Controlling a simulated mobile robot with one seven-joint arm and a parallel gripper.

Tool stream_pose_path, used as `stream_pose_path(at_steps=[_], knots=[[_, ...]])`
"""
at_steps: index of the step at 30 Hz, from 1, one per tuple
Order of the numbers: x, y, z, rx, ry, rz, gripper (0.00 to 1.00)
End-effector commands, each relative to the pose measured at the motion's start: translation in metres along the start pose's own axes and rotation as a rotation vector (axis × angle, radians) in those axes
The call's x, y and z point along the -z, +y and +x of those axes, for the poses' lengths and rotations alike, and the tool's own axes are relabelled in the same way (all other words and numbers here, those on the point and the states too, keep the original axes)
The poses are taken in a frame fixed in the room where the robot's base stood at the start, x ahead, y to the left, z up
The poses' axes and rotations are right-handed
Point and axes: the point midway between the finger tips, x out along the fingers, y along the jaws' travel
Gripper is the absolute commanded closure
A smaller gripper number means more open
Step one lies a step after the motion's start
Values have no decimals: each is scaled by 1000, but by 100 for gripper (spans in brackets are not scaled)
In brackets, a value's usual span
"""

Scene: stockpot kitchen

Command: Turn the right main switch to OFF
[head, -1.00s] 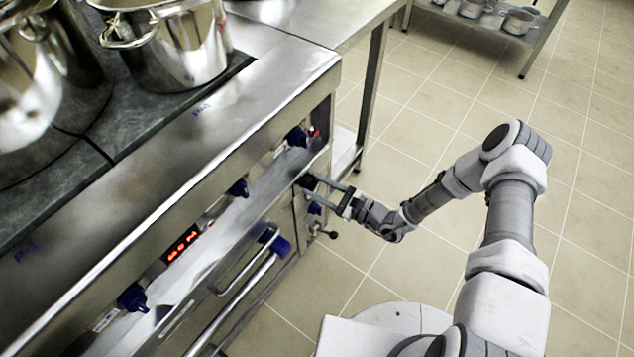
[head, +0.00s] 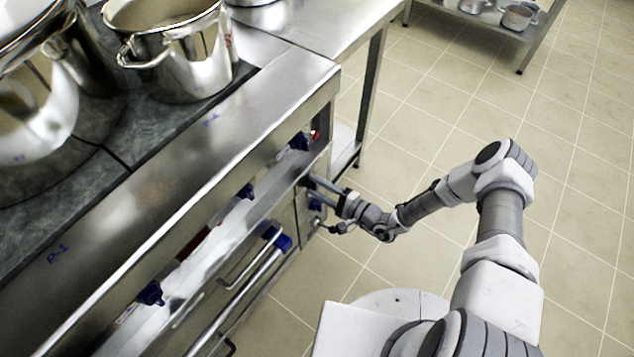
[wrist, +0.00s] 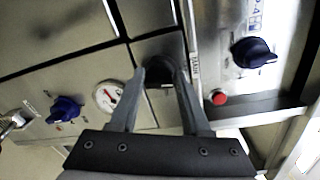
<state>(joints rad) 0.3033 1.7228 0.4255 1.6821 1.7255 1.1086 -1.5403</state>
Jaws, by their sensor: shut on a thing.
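The right main switch (wrist: 160,74) is a dark knob on the oven's steel front, beside a small label reading MAIN in the wrist view. My gripper (wrist: 161,84) has one finger on each side of this knob and is shut on it. In the head view my gripper (head: 308,183) reaches the right end of the oven front from the right. The fingers hide the knob there, and its pointer and OFF mark cannot be read in either view.
In the wrist view a blue knob (wrist: 252,52) and a red button (wrist: 219,98) are right of the switch. A round gauge (wrist: 108,97) and another blue knob (wrist: 64,108) are left. An oven handle (head: 236,300) juts out. Steel pots (head: 180,45) stand on top.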

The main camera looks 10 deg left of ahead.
Motion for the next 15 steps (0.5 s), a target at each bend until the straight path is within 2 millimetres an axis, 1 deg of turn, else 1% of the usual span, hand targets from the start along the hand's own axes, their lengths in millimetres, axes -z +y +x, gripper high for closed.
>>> stream_pose_path(at_steps=[1, 6, 15], knots=[[1, -4, 0, 4, 6, -29, 100], [2, -4, 0, 6, 11, -107, 100], [2, -2, 0, 7, 15, -165, 100]])
